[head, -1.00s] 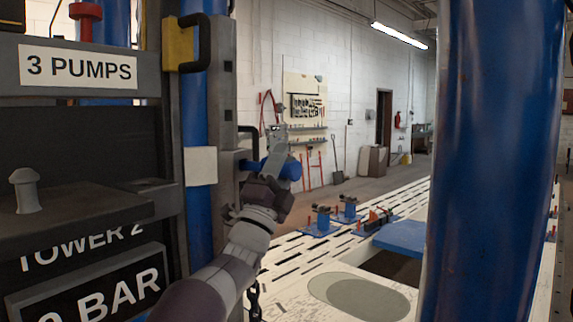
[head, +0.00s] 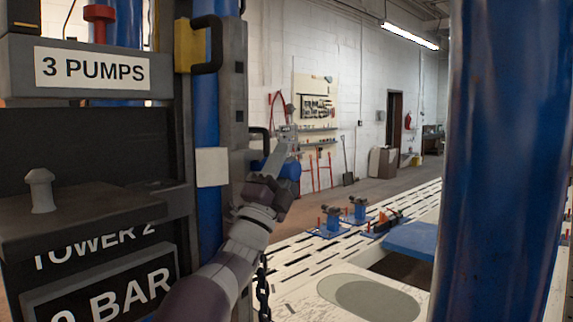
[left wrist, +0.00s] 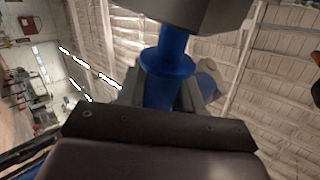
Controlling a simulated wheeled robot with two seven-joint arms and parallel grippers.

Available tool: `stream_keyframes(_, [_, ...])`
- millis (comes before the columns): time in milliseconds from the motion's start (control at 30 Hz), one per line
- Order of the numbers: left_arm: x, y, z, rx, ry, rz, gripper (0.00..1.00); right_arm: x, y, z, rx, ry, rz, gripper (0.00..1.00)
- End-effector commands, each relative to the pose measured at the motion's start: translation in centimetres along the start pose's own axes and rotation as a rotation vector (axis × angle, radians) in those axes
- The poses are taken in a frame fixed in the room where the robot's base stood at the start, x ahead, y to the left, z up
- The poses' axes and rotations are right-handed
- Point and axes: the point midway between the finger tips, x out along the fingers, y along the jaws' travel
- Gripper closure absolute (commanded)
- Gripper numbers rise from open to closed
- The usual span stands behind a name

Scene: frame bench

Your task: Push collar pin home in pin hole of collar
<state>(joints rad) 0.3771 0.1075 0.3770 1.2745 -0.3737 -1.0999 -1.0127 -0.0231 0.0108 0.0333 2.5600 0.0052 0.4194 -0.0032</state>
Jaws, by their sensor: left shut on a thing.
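The blue collar pin (left wrist: 168,66) has a wide flange and stands between the fingers of my left gripper (left wrist: 163,92) in the left wrist view. The gripper is shut on it. The far end of the pin meets a dark grey block (left wrist: 190,12), which looks like the collar; how deep the pin sits and the hole itself are hidden. In the head view my left gripper (head: 281,158) is beside the right edge of the grey tower column (head: 233,130), with blue (head: 291,170) showing behind its fingers. My right gripper is not in view.
A thick blue post (head: 500,160) stands close on the right. The tower on the left has a "3 PUMPS" plate (head: 92,69) and a black handle (head: 208,45). A slotted white table (head: 330,250) with blue fixtures (head: 358,210) lies beyond. A chain (head: 264,290) hangs below my arm.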

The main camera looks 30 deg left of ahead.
Motion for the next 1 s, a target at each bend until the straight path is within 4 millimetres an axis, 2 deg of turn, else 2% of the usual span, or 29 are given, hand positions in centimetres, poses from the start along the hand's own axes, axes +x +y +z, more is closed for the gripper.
stream_keyframes(1000, [0.1, -0.1, 2.5, 0.000, 0.000, -0.001, 1.00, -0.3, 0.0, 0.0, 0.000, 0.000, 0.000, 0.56])
